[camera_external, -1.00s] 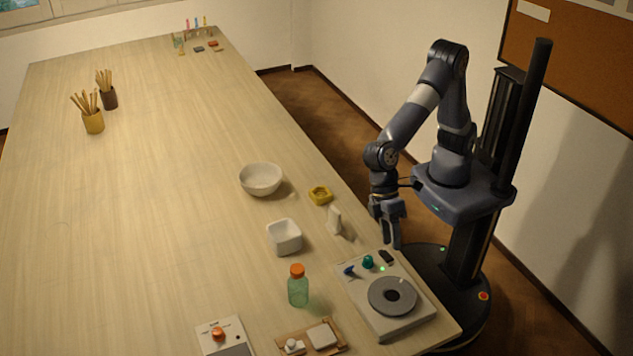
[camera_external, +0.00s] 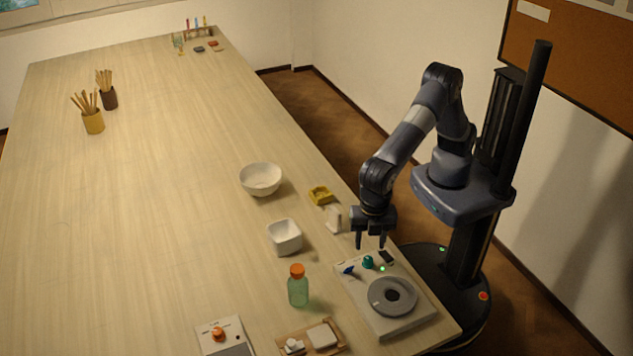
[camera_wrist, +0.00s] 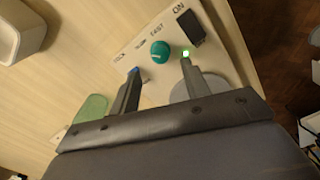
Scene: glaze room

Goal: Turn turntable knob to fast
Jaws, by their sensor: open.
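The turntable unit (camera_external: 362,292) is a pale box at the table's front right edge with a grey round platter (camera_external: 392,296). A teal knob (camera_external: 368,262) stands on its panel, between a blue control (camera_external: 348,270) and a black switch (camera_external: 386,257). In the wrist view the teal knob (camera_wrist: 160,51) sits near the printed words FAST and ON, beside a lit green light (camera_wrist: 186,53). Its exact setting is too small to read. My gripper (camera_external: 371,246) is open and empty, pointing down above the panel's back edge. In the wrist view its fingers (camera_wrist: 160,70) spread either side of the knob.
A green bottle with an orange cap (camera_external: 298,287) stands left of the turntable. A square white dish (camera_external: 285,237), a white upright piece (camera_external: 333,219), a yellow dish (camera_external: 320,195) and a white bowl (camera_external: 261,179) lie behind. The table's left side is largely clear.

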